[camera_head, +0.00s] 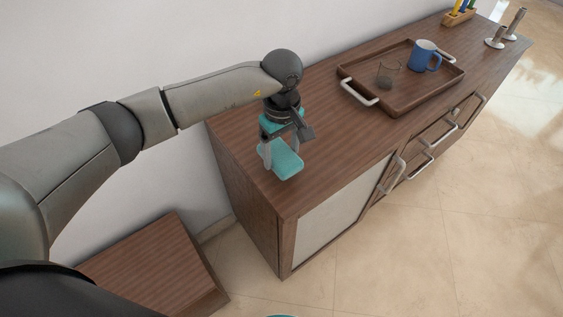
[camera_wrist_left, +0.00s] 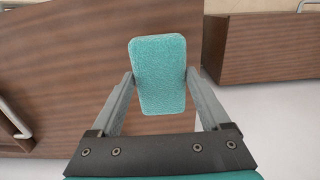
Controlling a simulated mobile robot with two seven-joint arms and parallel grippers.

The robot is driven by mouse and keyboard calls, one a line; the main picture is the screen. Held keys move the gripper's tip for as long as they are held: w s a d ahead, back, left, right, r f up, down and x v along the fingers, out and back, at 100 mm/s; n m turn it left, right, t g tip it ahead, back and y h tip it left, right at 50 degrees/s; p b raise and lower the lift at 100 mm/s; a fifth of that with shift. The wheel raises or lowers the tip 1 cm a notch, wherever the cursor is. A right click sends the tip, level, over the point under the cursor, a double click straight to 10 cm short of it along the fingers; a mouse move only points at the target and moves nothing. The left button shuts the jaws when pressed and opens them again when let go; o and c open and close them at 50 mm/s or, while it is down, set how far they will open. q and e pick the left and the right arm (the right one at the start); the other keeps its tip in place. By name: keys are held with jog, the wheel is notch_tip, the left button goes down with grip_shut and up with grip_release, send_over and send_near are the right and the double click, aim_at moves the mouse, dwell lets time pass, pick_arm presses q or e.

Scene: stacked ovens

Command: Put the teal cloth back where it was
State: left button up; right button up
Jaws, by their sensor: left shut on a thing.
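The teal cloth (camera_head: 287,160) is a small, thick rounded rectangle at the near left end of the brown cabinet top. My left gripper (camera_head: 276,157) reaches down over that end and is shut on the cloth. In the left wrist view the cloth (camera_wrist_left: 159,76) sits between the two grey fingers of the left gripper (camera_wrist_left: 160,84), which touch its sides. I cannot tell whether the cloth rests on the wood or hangs just above it. My right gripper is in neither view.
A brown tray (camera_head: 409,97) with white handles holds a clear glass (camera_head: 387,74) and a blue mug (camera_head: 425,56) farther along the cabinet top (camera_head: 338,137). A lower wooden unit (camera_head: 154,266) is at the lower left. Bare wood separates cloth and tray.

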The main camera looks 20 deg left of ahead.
aim_at(282, 154)
pick_arm(q)
jog(key=shift+f+b, duration=0.3)
jog(key=shift+f, duration=1.8)
jog(key=shift+f, duration=0.15)
jog(key=o, duration=1)
jog(key=shift+r, duration=0.5)
notch_tip(282, 154, up, 11)
jog(key=shift+r+p, duration=0.2)
jog(key=shift+p, duration=0.5)
